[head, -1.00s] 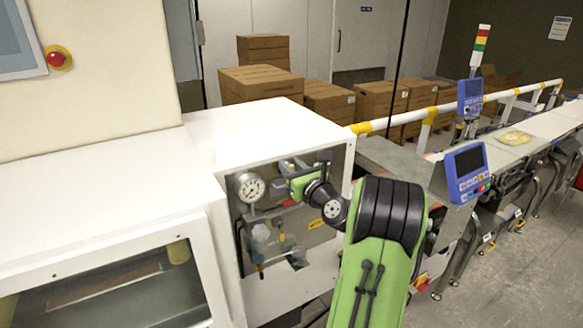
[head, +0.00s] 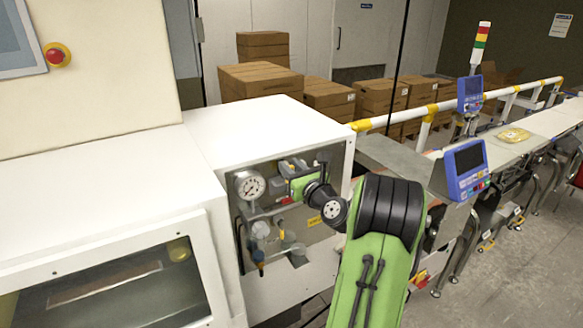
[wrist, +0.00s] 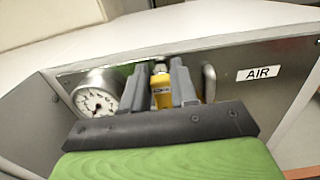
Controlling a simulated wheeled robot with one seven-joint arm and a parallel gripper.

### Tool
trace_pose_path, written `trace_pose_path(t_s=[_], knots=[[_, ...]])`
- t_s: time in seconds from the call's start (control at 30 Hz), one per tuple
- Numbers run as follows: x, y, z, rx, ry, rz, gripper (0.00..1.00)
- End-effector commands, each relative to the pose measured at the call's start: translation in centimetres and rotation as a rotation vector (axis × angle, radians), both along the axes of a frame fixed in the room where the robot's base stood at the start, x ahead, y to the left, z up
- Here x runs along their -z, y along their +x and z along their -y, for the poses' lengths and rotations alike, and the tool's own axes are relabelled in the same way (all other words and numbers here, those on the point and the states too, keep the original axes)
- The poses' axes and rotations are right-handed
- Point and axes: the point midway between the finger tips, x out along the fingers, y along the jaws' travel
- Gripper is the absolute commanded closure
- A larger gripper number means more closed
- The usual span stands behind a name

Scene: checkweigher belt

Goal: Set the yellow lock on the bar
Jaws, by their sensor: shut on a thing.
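My gripper (wrist: 160,80) is in front of the grey panel, its two grey fingers shut on the yellow lock (wrist: 162,90). The lock shows as a small yellow block between the fingers, with a metallic top part; more yellow shows below and to the right. In the head view my gripper (head: 299,184) is inside the open-fronted cabinet, right of the gauge, and the lock cannot be made out there. A curved metal bar (wrist: 209,82) stands just right of the right finger. Whether the lock touches any bar is hidden by the fingers.
A round pressure gauge (wrist: 97,100) is left of my gripper, and an AIR label (wrist: 258,73) is to the right. In the head view, fittings and bowls (head: 261,230) hang below the gauge (head: 250,185). The white cabinet top (head: 260,120) overhangs the recess.

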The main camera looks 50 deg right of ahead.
Motion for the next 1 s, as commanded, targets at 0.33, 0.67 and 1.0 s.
trace_pose_path(t_s=[0.33, 0.67, 1.0], knots=[[1.2, 0.0, 0.0, 0.0, 0.0, 0.001, 1.0], [2.2, 0.0, 0.0, 0.0, 0.0, 0.0, 1.0], [3.2, 0.0, 0.0, 0.0, 0.0, 0.001, 1.0]])
